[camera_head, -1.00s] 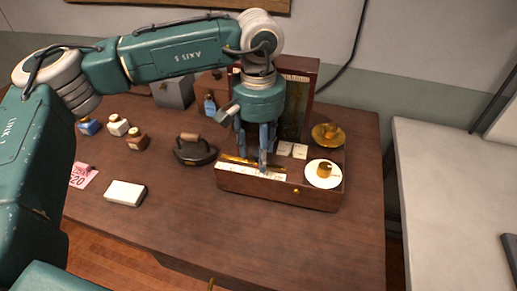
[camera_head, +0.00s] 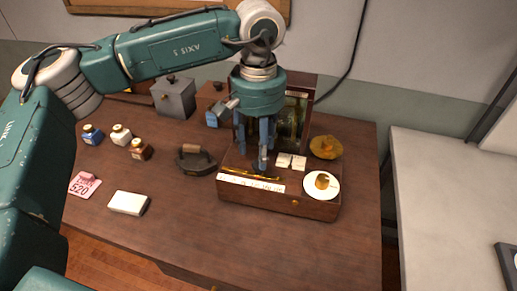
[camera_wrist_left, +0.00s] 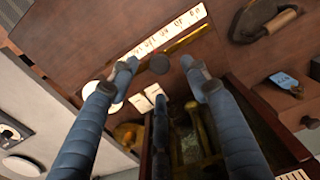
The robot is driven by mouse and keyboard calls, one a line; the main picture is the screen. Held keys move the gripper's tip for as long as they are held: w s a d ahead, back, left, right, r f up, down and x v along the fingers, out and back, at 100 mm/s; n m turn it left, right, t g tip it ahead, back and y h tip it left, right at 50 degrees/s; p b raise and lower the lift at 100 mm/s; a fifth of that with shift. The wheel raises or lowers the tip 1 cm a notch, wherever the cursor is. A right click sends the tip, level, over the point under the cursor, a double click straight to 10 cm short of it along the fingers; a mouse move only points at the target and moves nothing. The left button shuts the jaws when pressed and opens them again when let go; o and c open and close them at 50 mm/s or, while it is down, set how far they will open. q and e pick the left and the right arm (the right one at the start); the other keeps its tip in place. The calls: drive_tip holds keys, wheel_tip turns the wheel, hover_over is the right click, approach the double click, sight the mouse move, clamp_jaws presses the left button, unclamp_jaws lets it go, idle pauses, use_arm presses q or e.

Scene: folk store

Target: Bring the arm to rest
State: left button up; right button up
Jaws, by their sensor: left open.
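My left arm comes in from the left, and its gripper (camera_head: 264,160) points down over the wooden box (camera_head: 285,207) on the desk. The fingers are open and spread in the left wrist view (camera_wrist_left: 160,68), with nothing held between them. A thin brass rod (camera_head: 250,175) lies on the box just below the fingertips, behind a white lettered strip (camera_head: 250,184). The fingertips look apart from the box. A white round plate with a brass piece (camera_head: 321,183) sits at the box's right end. My right gripper is not in view.
A flat iron (camera_head: 197,162) stands left of the box. Several small bottles, a pink tag (camera_head: 84,185) and a white block (camera_head: 128,203) lie farther left. A brass dish (camera_head: 326,148) and an upright panel stand behind. The desk's front is clear.

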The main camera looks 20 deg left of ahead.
use_arm(q)
drive_tip(key=shift+r+p, duration=0.3)
drive_tip(key=shift+r, duration=0.6)
